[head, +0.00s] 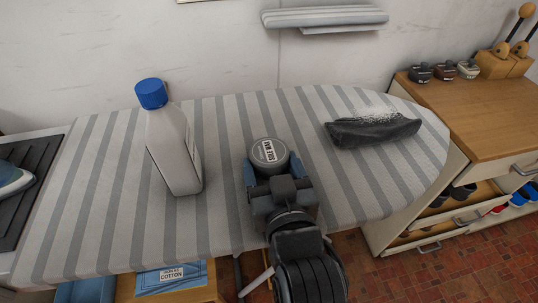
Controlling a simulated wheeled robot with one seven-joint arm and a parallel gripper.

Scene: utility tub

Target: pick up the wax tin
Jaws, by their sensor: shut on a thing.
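My gripper (268,168) reaches in from the front and is shut on the tin, with a finger at each side. The tin's front lower part is hidden by the gripper. I cannot tell whether the tin touches the board or is just above it.
A white bottle with a blue cap (174,145) stands to the left on the board. A dark cloth or brush (372,131) lies to the right. A wooden cabinet (475,115) with small tins stands at the far right. An iron (12,178) sits at the left edge.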

